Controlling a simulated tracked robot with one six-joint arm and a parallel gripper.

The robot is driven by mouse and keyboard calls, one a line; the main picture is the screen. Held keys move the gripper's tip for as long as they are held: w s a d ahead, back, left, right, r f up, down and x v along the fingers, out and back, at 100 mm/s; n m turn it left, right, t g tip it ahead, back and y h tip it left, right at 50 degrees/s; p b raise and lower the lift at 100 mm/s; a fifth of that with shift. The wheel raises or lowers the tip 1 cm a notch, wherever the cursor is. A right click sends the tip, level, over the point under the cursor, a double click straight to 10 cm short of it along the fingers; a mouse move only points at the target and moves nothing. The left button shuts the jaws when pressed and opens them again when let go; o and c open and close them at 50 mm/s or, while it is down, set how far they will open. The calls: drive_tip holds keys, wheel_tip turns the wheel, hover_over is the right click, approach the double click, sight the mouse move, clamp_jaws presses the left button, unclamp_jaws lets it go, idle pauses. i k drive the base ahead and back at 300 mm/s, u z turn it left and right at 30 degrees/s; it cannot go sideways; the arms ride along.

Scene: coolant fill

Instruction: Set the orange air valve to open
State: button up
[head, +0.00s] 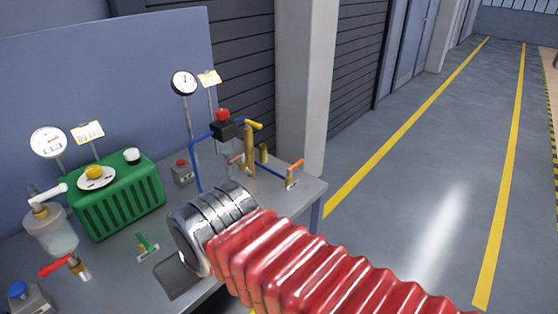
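An orange-handled valve (295,168) sits near the right end of the bench; its short handle slants up to the right. It is small here, so I cannot tell whether it is open or shut. A second, duller orange-brown handle (235,159) shows to its left, by the brass pipes. My arm, with a red ribbed sleeve and a silver ringed wrist, reaches in from the lower right over the bench front. The wrist is left of and nearer than the orange-handled valve. My gripper fingers do not show; the wrist hides what lies beyond it.
A yellow lever (254,124) tops an upright brass pipe, beside a red-knobbed black block (223,128). A green tank (118,194), red lever (57,265) and gauges (184,82) stand leftward. A pillar (306,85) rises behind. The floor (420,150) at right is clear.

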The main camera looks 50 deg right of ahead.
sight(289, 170)
drive_tip(key=u, duration=1.25)
drive_tip(key=k, duration=1.25)
drive_tip(key=z, duration=1.15)
drive_tip(key=i, duration=0.25)
